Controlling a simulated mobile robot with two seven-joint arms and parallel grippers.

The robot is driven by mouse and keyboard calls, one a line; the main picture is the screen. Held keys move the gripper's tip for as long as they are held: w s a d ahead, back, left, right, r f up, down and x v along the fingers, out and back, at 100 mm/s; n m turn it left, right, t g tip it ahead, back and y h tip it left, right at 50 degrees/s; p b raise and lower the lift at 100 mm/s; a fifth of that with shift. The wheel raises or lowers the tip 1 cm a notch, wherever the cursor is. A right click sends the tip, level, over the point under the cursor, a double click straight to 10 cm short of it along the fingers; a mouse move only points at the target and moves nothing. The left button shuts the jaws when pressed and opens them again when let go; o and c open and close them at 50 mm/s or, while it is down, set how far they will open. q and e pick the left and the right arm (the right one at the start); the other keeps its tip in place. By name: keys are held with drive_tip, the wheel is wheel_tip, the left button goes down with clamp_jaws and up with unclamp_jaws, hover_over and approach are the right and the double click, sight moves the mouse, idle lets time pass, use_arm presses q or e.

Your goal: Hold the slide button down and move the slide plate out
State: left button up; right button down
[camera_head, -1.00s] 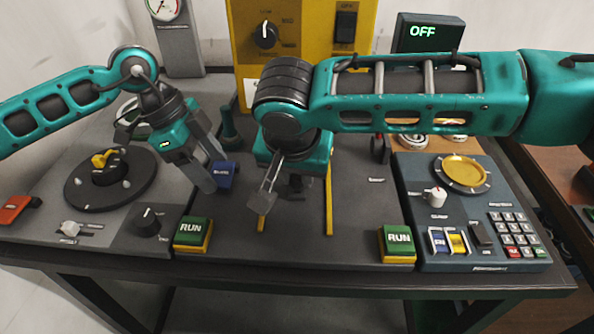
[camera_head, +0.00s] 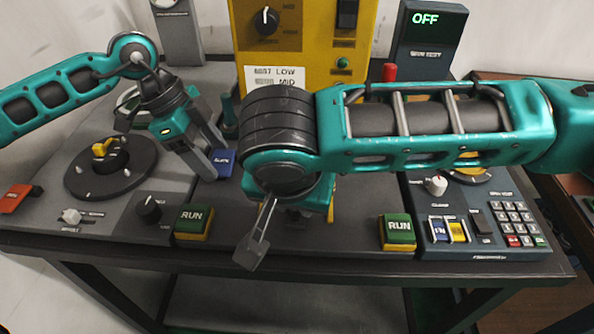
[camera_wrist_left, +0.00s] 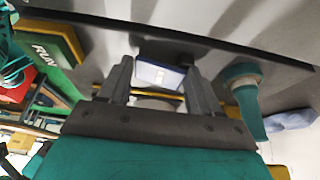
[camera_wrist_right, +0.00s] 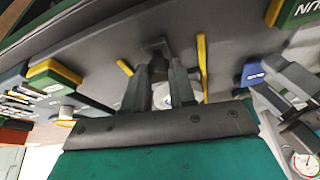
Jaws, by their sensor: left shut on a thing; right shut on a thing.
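The blue slide button (camera_head: 223,160) sits on the grey bench top, left of middle. My left gripper (camera_head: 212,168) comes down on it; in the left wrist view the blue and white button (camera_wrist_left: 160,76) shows between the fingertips, which are shut on it. My right gripper (camera_wrist_right: 159,72) points down between two yellow strips (camera_wrist_right: 202,68). It is shut on a dark handle piece (camera_wrist_right: 156,47) in the right wrist view. In the head view my right arm hides most of that spot. I cannot make out the slide plate's edges.
Two green RUN buttons, left (camera_head: 194,221) and right (camera_head: 397,231), stand near the front edge. A round turntable (camera_head: 110,167) is at left and a keypad panel (camera_head: 512,222) at right. A yellow cabinet (camera_head: 300,45) stands behind. A display (camera_head: 428,20) reads OFF.

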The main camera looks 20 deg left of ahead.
use_arm(q)
drive_tip(key=shift+s+f, duration=0.15)
drive_tip(key=shift+f, duration=0.1)
use_arm(e)
drive_tip(key=s, duration=0.2)
drive_tip(key=s+d, duration=0.1)
drive_tip(key=s, duration=0.4)
drive_tip(key=shift+s+d+f, duration=0.1)
drive_tip(key=shift+d, duration=0.2)
drive_tip(key=c, duration=0.9)
unclamp_jaws()
drive_tip(key=shift+c, duration=0.2)
drive_tip(key=v, duration=0.7)
drive_tip(key=shift+r, duration=0.35)
use_arm(q)
drive_tip(key=o, duration=1.1)
drive_tip(key=shift+r, duration=0.2)
